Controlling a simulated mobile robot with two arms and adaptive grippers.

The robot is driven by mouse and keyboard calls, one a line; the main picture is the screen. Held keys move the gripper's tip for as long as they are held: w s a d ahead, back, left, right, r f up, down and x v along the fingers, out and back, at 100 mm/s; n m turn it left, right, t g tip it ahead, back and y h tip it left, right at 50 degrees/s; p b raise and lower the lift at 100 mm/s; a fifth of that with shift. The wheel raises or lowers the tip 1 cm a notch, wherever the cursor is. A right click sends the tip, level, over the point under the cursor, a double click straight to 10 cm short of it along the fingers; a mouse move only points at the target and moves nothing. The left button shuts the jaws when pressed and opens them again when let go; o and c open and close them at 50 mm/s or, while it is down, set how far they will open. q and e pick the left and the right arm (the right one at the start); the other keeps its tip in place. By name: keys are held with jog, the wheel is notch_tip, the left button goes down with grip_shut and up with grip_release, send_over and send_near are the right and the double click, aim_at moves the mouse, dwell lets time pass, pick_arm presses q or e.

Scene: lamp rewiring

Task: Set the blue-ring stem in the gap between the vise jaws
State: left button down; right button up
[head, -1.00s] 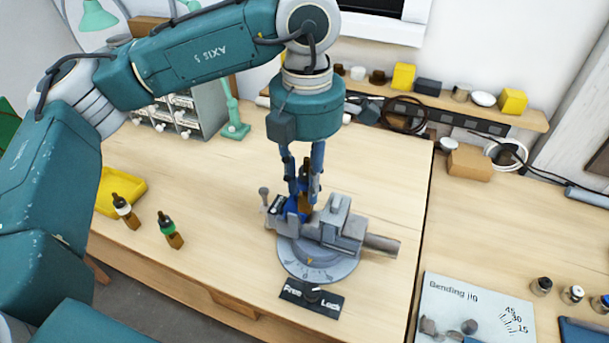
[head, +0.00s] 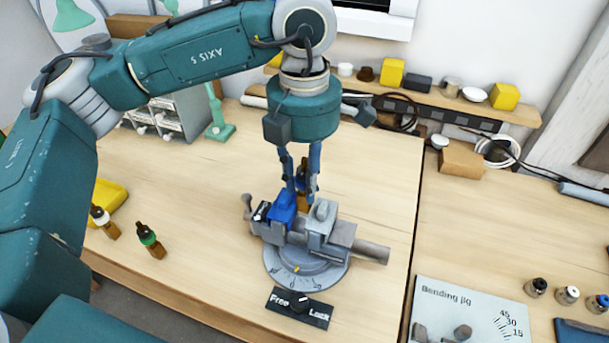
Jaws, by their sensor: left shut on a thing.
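The vise (head: 340,232) stands on a round grey dial base (head: 292,272), with a blue jaw block (head: 283,207) on its left side and a grey jaw (head: 321,216) to the right. My left gripper (head: 303,185) points down over the vise, shut on a dark-topped stem with a brown lower part (head: 303,202). The fingers cover most of the stem, and its ring colour is hard to make out. The stem looks upright, near the gap between the jaws. Its lower end is hidden, so I cannot tell whether it is in the gap or behind it. My right gripper is out of view.
A Free/Lock panel (head: 299,307) lies in front of the vise. The bending jig (head: 470,300) is at lower right. The table behind the vise is clear.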

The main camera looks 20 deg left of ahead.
aim_at(305, 203)
pick_arm(q)
jog(key=shift+w+f+b, duration=0.1)
jog(key=shift+f+b, duration=0.25)
jog(key=shift+f, duration=0.55)
notch_tip(305, 203, down, 2)
jog(key=b, duration=0.2)
jog(key=shift+f+b, duration=0.25)
jog(key=shift+b, duration=0.1)
jog(key=shift+f+b, duration=0.55)
jog(key=shift+b, duration=0.05)
jog(key=shift+f, duration=0.1)
jog(key=c, duration=1.4)
grip_release()
jog(key=shift+s+d, duration=0.1)
jog(key=shift+s, duration=0.1)
jog(key=shift+o, duration=0.2)
jog(key=shift+f, duration=0.1)
